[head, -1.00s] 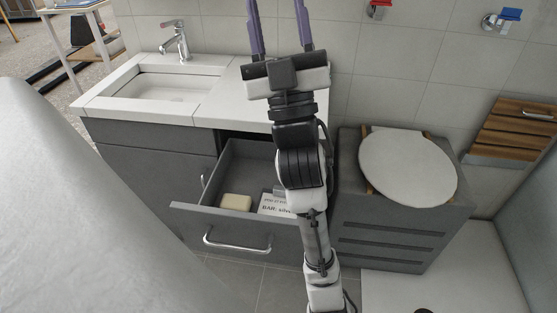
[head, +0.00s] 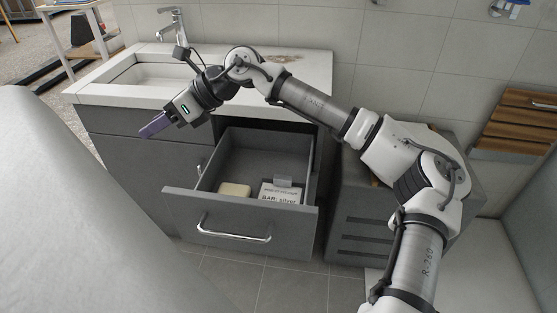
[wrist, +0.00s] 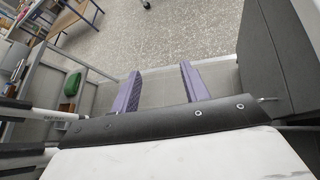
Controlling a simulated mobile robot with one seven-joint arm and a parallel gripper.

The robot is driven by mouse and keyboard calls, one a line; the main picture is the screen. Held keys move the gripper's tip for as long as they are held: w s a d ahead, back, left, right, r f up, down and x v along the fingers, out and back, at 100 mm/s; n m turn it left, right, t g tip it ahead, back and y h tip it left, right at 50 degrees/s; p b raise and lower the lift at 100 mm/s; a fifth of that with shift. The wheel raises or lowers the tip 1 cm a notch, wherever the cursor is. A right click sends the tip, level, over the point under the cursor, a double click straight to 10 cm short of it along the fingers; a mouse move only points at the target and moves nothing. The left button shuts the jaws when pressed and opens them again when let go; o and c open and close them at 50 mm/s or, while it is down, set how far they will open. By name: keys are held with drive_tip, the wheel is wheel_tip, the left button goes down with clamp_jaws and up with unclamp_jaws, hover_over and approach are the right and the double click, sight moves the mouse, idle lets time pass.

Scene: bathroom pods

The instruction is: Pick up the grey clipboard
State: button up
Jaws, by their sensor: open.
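A small board with a grey metal clip and a white sheet printed "BAR: silver" (head: 281,193) lies in the open drawer in the head view. It looks like the clipboard; its backing is mostly hidden by the sheet. My gripper (head: 150,128) is left of the drawer and higher, in front of the sink cabinet, apart from the board. Its purple fingers point down and left. In the wrist view my gripper (wrist: 160,85) is open, with nothing between the fingers. The clipboard does not show in the wrist view.
A cream soap bar (head: 234,190) lies left of the board in the grey drawer (head: 245,228). The sink counter (head: 300,92) stands above, with a tap (head: 172,25). A pale grey surface (head: 60,220) fills the left. A grey cabinet (head: 352,215) stands right of the drawer.

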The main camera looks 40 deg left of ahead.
drive_tip(key=w+d+f+t+h, duration=0.45)
drive_tip(key=w+f, duration=0.35)
drive_tip(key=w, duration=0.3)
drive_tip(key=t+h+b, duration=0.2)
drive_tip(key=t+h, duration=0.2)
drive_tip(key=t, duration=0.1)
hover_over(283, 178)
drive_tip(key=shift+m+y, duration=0.25)
drive_tip(key=shift+m, duration=0.15)
drive_tip(key=f, duration=0.9)
drive_tip(key=shift+a, duration=0.25)
drive_tip(key=f, duration=0.5)
drive_tip(key=shift+d+f, duration=0.2)
drive_tip(key=shift+f, duration=0.1)
clamp_jaws()
drive_tip(key=shift+r, duration=0.1)
